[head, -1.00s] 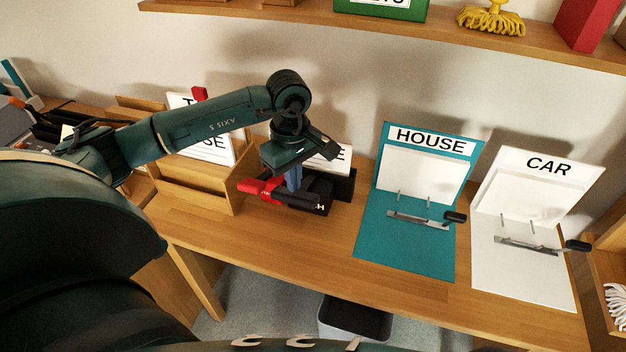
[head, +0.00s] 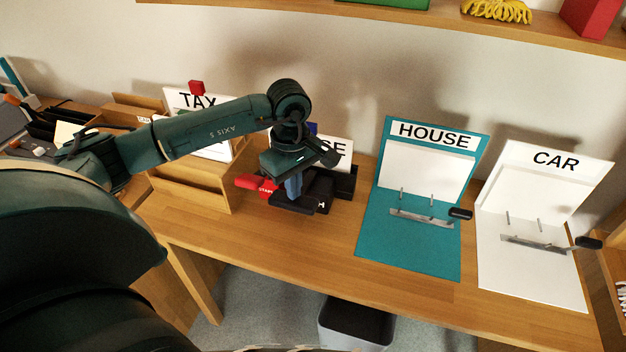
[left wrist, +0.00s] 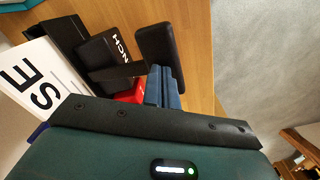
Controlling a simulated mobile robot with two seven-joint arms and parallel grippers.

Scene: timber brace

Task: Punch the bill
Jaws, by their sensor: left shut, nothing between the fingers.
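A black punch (head: 321,204), with white lettering ending in H, sits on the wooden desk below my left gripper (head: 291,190). In the left wrist view the punch (left wrist: 103,62) has a wide black pad (left wrist: 160,52) beside the blue fingertips (left wrist: 165,84). The fingers are shut and empty, close to the pad; I cannot tell whether they touch it. A white sheet (head: 339,148) with text ending in SE stands behind the punch; it also shows in the left wrist view (left wrist: 45,78). Whether its edge lies in the punch is hidden. My right gripper is out of view.
A red tool (head: 250,182) lies left of the punch. A wooden holder (head: 190,188) with a TAX sheet stands farther left. A teal HOUSE binder (head: 395,240) and a white CAR binder (head: 525,275) lie open to the right. The desk front is clear.

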